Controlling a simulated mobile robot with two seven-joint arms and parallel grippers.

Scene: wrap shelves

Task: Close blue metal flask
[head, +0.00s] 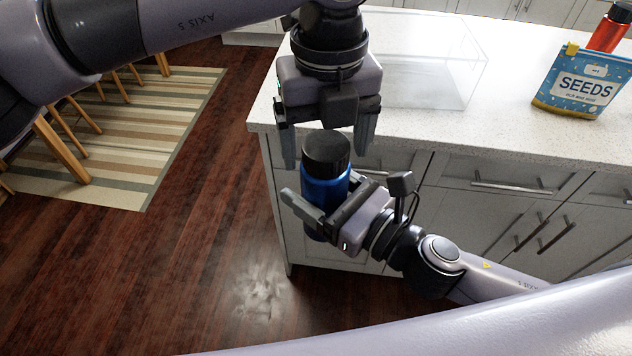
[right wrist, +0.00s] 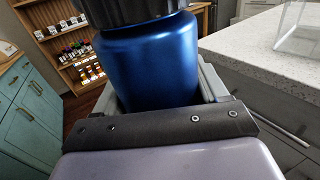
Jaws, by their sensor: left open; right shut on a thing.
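The blue metal flask (head: 325,188) is held upright in front of the counter's near left corner. Its black lid (head: 326,150) is on top of the body; whether it is screwed tight I cannot tell. My right gripper (head: 312,206) is shut on the flask's body, which also fills the middle of the right wrist view (right wrist: 152,65). The lid is partly cut off at the top of that view (right wrist: 125,10). My left gripper (head: 326,150) is open and points down above the flask, its fingers on either side of the lid, apparently not gripping it.
The white speckled counter (head: 420,130) lies behind the flask. On it are a clear box (head: 440,70), a blue seeds bag (head: 580,85) and a red bottle (head: 608,32). A striped rug (head: 150,140) and chair legs are at left.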

